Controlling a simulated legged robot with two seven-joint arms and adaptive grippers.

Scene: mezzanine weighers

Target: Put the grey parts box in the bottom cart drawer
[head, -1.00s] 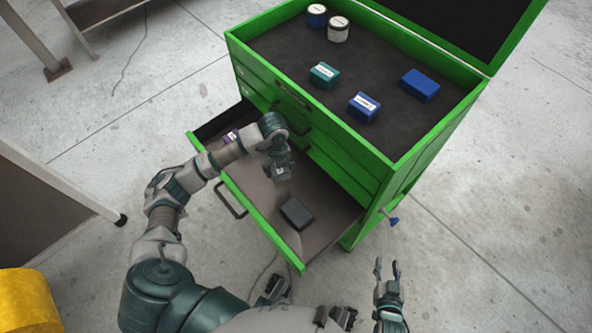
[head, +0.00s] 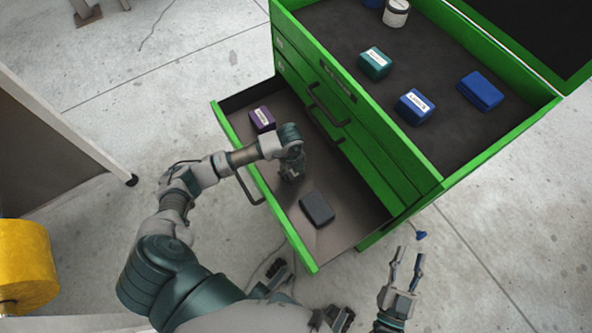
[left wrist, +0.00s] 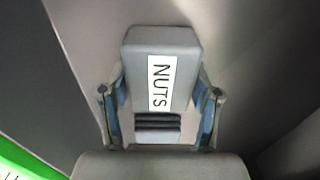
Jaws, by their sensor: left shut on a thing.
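The grey parts box (left wrist: 162,75) with a white "NUTS" label is between the two fingers of my left gripper (left wrist: 160,115) in the left wrist view, with a plain grey surface behind it. In the head view my left gripper (head: 291,174) points down over the open bottom drawer (head: 350,205) of the green cart. The held box is mostly hidden there, and I cannot tell whether it touches the drawer floor. My right gripper (head: 407,268) is open and empty, outside the drawer to the right.
A dark grey box (head: 317,208) and a purple box (head: 262,119) lie in the drawer. The cart top holds a teal box (head: 375,63), blue boxes (head: 415,106) and a white-labelled can (head: 396,13). A yellow roll (head: 25,265) is at lower left.

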